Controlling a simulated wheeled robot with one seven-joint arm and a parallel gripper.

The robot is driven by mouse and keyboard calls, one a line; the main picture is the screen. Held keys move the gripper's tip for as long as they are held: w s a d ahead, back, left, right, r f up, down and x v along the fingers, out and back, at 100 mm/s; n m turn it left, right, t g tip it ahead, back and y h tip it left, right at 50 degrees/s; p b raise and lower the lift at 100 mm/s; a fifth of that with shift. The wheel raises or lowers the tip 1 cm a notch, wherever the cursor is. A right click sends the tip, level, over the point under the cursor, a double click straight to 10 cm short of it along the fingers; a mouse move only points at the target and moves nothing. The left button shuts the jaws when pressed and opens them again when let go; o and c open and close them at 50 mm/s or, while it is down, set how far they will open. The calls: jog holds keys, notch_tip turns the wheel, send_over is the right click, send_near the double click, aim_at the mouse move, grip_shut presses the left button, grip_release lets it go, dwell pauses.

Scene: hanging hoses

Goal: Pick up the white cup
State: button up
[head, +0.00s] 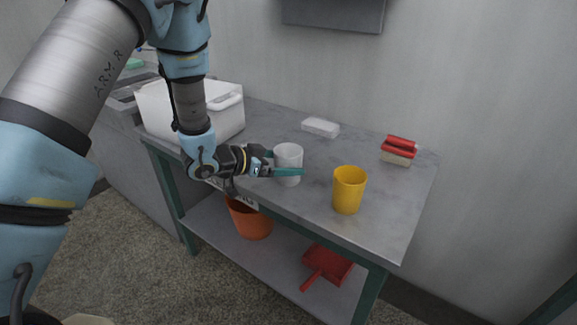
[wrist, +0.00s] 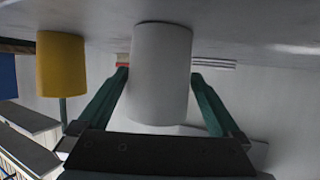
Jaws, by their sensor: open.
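The white cup (head: 288,157) stands upright on the grey table, left of the yellow cup. My gripper (head: 286,164) is at the cup from the left, with one green finger passing in front of it near its lower half. In the wrist view the white cup (wrist: 161,72) is between the two green fingers of my gripper (wrist: 160,95), one on each side. The jaws are open. Whether either finger touches the cup cannot be told.
A yellow cup (head: 349,190) stands right of the white cup. A white box (head: 218,112) is at the table's left. A white block (head: 320,127) and a red-handled brush (head: 398,150) lie at the back. An orange bucket (head: 250,220) and red dustpan (head: 327,266) are on the lower shelf.

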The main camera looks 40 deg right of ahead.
jog(key=shift+p+x, duration=0.55)
jog(key=shift+x, duration=1.45)
jog(key=shift+s, duration=0.1)
jog(key=shift+c, duration=0.4)
jog(key=c, duration=1.2)
jog(key=shift+r, duration=0.1)
jog(key=shift+c, duration=0.3)
jog(key=shift+r, duration=0.1)
